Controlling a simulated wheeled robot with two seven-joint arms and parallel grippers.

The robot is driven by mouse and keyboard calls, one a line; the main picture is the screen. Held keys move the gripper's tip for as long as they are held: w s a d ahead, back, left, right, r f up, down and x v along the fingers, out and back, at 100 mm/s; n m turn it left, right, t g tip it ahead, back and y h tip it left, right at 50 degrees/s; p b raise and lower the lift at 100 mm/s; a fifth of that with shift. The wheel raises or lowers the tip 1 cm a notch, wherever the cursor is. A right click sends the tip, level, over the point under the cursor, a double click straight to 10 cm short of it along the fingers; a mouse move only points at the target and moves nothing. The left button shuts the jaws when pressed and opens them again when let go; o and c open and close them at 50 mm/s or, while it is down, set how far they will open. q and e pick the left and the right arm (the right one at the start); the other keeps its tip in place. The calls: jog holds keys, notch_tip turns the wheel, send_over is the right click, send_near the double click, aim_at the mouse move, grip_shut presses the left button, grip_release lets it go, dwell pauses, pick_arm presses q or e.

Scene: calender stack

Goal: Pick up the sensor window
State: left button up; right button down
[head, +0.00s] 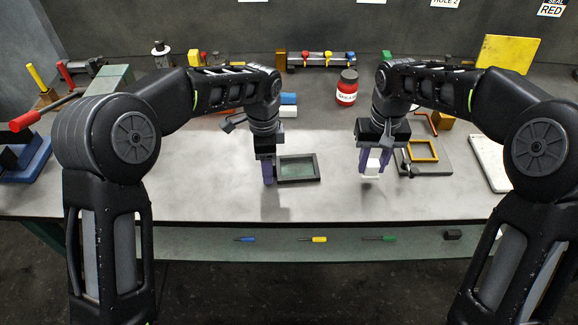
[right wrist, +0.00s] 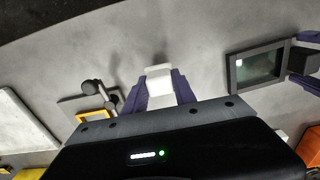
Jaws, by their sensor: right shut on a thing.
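A dark rectangular frame with a greenish pane (head: 299,168), which looks like the sensor window, lies on the grey table in the middle. It also shows at the right of the right wrist view (right wrist: 256,64). My left gripper (head: 268,172) points down at its left edge; whether its fingers are open or closed on that edge cannot be told. My right gripper (head: 371,160) is shut on a white block (head: 373,166) and holds it above the table, right of the frame. The block shows between the purple fingers in the right wrist view (right wrist: 159,79).
An orange square frame (head: 423,141) on a grey plate lies right of my right gripper. A red jar (head: 347,88) and blue and white blocks (head: 288,105) stand behind. A white panel (head: 489,163) lies at the right. The table's front middle is clear.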

pick_arm(q)
grip_shut()
dwell(0.6)
